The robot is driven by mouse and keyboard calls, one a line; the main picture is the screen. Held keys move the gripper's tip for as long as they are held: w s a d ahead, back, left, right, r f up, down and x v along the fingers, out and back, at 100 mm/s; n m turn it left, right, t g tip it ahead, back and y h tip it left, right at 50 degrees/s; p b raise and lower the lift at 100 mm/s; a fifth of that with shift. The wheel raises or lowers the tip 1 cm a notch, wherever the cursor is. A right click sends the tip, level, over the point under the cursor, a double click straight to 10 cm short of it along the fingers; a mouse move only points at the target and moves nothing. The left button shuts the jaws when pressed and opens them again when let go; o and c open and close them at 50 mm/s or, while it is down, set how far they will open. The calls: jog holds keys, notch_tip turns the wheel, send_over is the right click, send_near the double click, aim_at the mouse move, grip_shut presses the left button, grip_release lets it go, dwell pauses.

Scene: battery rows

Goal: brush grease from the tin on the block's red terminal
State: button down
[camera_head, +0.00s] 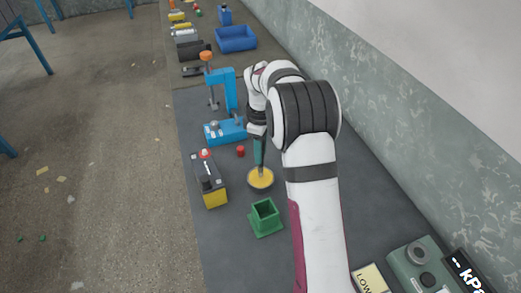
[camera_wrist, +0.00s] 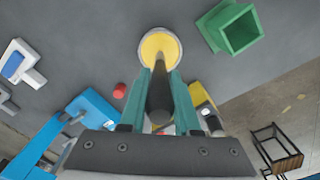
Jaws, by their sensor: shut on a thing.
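My gripper (camera_head: 260,160) is shut on a dark-handled brush (camera_wrist: 160,100), pointing down. The brush's lower end is over or in the round tin (camera_head: 261,185) of yellow grease; I cannot tell if it touches the grease. The tin also shows in the wrist view (camera_wrist: 178,60), just beyond the fingertips (camera_wrist: 160,80). The block (camera_head: 214,197), black above and yellow below, stands to the left of the tin. Its red terminal (camera_head: 205,154) is at the far end, and a black knob (camera_head: 206,184) is nearer. In the wrist view the block (camera_wrist: 203,94) is partly hidden behind my gripper.
A green square holder (camera_head: 265,219) stands open and empty in front of the tin. A small red cap (camera_head: 240,151) lies between the block and my gripper. A blue press (camera_head: 226,130) stands behind. A blue bin (camera_head: 236,39) is farther back. A gauge box (camera_head: 425,270) is at front right.

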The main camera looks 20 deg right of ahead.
jog(key=shift+f, duration=0.55)
dwell(1.0)
jog(key=shift+r, duration=0.1)
jog(key=shift+r, duration=3.45)
jog(key=shift+r, duration=0.1)
jog(key=s+a+r+m, duration=0.8)
jog(key=s+r+m, duration=0.2)
jog(key=s, duration=0.3)
jog(key=w+a+f+n+t+y, duration=0.1)
jog(key=w+a+f, duration=0.15)
jog(key=w, duration=0.75)
jog(key=w+a+f+t, duration=0.1)
jog(key=w+a, duration=0.2)
jog(key=w, duration=0.8)
jog(key=shift+s+f, duration=0.15)
jog(key=shift+f, duration=2.5)
jog(key=shift+f, duration=0.55)
